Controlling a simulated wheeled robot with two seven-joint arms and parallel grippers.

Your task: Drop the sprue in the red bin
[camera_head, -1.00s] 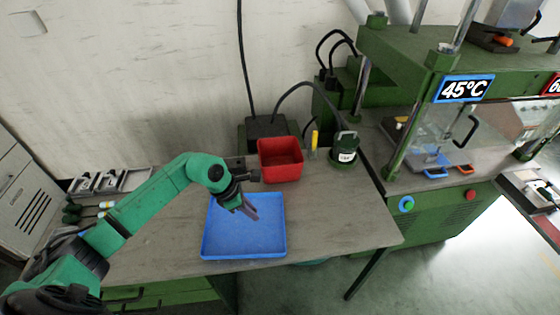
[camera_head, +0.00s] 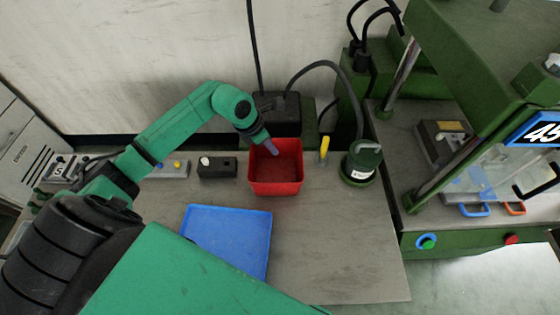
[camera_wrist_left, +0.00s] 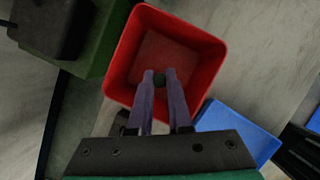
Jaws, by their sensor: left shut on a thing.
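The red bin (camera_head: 276,188) stands at the back of the table, and its inside looks empty in the head view. It also shows in the left wrist view (camera_wrist_left: 125,62), with its opening around my fingertips. My left gripper (camera_head: 270,147) points down over the bin's opening. In the left wrist view the gripper (camera_wrist_left: 160,77) is shut on a small dark green piece, the sprue (camera_wrist_left: 159,81). The fingers hide most of the sprue, and it cannot be made out in the head view. My right gripper is not in view.
A blue tray (camera_head: 228,238) lies in front of the bin. A yellow-handled tool (camera_head: 324,150) and a green pot (camera_head: 362,162) with a cable stand to its right. A black box (camera_head: 217,168) is to its left. The table's right front is clear.

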